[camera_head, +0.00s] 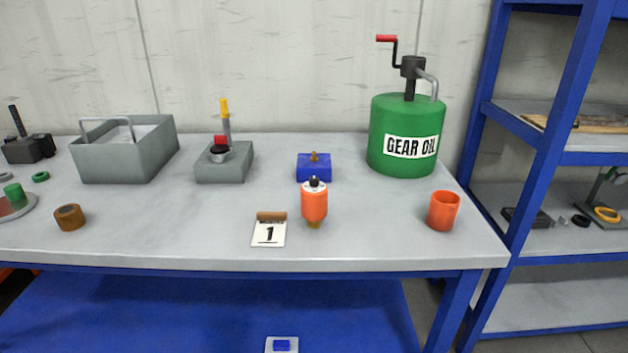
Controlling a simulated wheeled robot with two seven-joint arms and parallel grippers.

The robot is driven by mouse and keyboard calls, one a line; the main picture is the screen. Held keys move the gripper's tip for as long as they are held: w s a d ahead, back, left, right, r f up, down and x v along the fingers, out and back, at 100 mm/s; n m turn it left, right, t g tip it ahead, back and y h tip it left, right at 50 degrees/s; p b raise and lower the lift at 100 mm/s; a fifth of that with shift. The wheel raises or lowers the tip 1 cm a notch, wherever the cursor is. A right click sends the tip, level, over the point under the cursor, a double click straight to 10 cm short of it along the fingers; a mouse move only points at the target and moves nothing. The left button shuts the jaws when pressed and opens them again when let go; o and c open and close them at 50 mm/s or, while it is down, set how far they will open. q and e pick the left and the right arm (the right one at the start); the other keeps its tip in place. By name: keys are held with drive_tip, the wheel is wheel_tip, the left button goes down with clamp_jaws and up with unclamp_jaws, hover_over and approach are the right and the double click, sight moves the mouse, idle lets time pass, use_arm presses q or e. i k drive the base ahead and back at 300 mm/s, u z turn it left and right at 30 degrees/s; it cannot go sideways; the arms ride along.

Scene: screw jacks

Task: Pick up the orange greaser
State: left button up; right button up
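An orange greaser (314,205) with a black cap and a brass-coloured lower tip stands upright on the grey workbench (370,245), near its front edge and right of the middle. A white card marked "1" (269,234) with a brown top edge is just left of it. A blue block (314,168) with a brass knob is right behind it. Neither of my grippers shows in the head view.
An orange cup (443,211) stands to the right, with a green GEAR OIL drum (405,120) behind. A grey jack-like block (223,164), an open grey box (125,150) and a brown ring (69,217) are left. A blue shelf rack (545,160) borders the bench's right. Bench surface between items is clear.

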sight(314, 201)
drive_tip(key=u, duration=2.3)
drive_tip(key=i, duration=1.05)
drive_tip(key=z, duration=3.4)
